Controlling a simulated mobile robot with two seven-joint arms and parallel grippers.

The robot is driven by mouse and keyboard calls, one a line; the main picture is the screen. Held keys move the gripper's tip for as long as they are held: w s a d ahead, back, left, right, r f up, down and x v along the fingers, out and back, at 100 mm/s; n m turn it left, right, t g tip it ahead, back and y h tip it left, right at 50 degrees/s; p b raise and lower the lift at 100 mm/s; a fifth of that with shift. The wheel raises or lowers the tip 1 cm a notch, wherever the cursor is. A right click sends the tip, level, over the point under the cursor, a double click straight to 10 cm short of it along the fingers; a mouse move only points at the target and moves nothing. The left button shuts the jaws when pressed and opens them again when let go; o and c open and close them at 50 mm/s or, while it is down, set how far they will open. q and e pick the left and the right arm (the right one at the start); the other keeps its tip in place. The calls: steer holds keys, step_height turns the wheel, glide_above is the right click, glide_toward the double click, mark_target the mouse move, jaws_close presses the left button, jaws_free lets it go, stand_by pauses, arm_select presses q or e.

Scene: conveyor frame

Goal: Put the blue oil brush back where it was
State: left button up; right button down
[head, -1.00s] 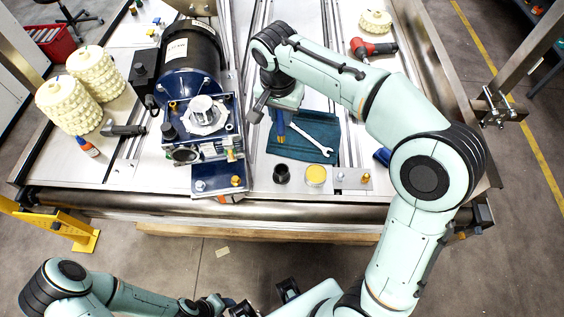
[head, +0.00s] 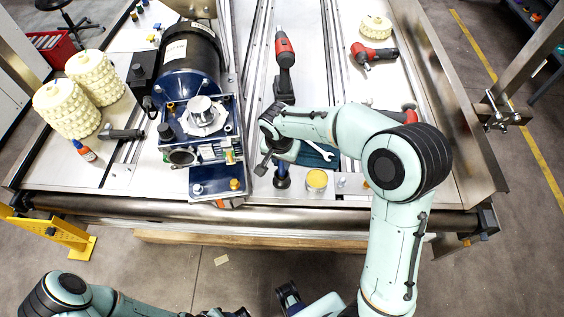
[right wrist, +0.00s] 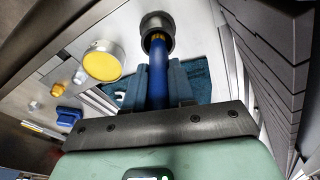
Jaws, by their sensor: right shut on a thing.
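My right gripper (head: 281,164) is shut on the blue oil brush (right wrist: 157,80), low over the front of the conveyor table. In the right wrist view, the blue handle stands between the fingers. Its yellowish end is at the mouth of the dark cup (right wrist: 157,22), and seems to be just inside it. In the head view, the cup (head: 282,182) stands directly below the gripper, which hides most of the brush. My left arm lies at the bottom left; its gripper is too cut off to read.
A yellow-topped tin (head: 316,181) stands just right of the cup. A teal cloth (head: 312,158) with a wrench (head: 322,152) lies behind, partly under my right arm. The motor unit (head: 200,125) stands to the left. A red-and-black driver (head: 284,65) is farther back.

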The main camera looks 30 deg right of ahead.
steer(key=shift+f, duration=0.6)
steer(key=shift+f, duration=0.25)
steer(key=c, duration=1)
jaws_free()
steer(key=shift+r, duration=0.1)
steer(key=shift+o, duration=0.2)
